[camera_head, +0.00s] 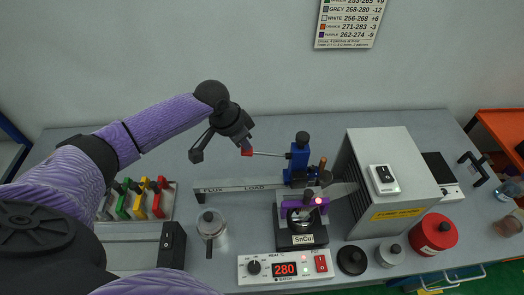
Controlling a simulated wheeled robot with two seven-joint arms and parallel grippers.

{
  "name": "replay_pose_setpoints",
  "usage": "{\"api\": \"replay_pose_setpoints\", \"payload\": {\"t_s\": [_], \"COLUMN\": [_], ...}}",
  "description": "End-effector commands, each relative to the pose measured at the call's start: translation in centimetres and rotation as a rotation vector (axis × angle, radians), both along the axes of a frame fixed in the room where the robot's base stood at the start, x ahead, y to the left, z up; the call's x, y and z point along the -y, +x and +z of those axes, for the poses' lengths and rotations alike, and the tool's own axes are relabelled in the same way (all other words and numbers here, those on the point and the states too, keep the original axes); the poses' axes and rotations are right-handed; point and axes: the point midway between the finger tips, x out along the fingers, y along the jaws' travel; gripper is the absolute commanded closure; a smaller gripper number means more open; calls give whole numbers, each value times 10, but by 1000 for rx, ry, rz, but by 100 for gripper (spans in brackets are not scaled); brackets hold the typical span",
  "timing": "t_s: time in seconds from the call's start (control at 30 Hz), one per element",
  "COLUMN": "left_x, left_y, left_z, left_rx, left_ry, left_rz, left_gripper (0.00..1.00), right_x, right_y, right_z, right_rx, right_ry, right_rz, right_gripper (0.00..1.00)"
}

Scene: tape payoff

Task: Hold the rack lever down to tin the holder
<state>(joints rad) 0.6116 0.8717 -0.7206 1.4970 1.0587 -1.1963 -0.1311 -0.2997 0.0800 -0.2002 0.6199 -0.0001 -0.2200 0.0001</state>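The rack lever is a thin rod (268,154) with a red knob (247,152), running left from a blue rack block (298,160) on a post. My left gripper (221,153) is open, its fingers spread wide. Its right finger is at the red knob; I cannot tell whether they touch. The lever looks nearly level. A purple holder (318,204) sits below the rack, at the solder pot marked SnCu (303,238). Whether its tip is in the solder cannot be made out. My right gripper is not in view.
A flux and load rail (230,185) runs behind the pot. A heat controller (285,270) reads 280. A large grey box (390,175) stands right. A coloured holder tray (140,200), metal can (212,228) and red tin (434,233) are around. The back bench is clear.

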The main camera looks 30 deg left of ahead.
Motion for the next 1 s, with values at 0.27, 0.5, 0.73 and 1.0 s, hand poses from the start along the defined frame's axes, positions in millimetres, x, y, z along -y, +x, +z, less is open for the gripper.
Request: {"api": "replay_pose_setpoints", "payload": {"t_s": [0.27, 0.5, 0.73, 1.0], "left_x": [0, 0, 0, 0], "left_y": [0, 0, 0, 0], "left_z": [-16, -28, -40, -53], "left_rx": [0, -1, -1, 0], "left_ry": [0, 1, 0, 0], "left_rz": [1, 1, 1, 0], "left_gripper": [100, 100, 100, 100], "right_x": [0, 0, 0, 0], "right_y": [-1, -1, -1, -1], "right_z": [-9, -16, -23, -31], "right_rx": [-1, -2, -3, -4], "right_ry": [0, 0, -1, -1], "right_rz": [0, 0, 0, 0], "right_gripper": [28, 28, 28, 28]}}
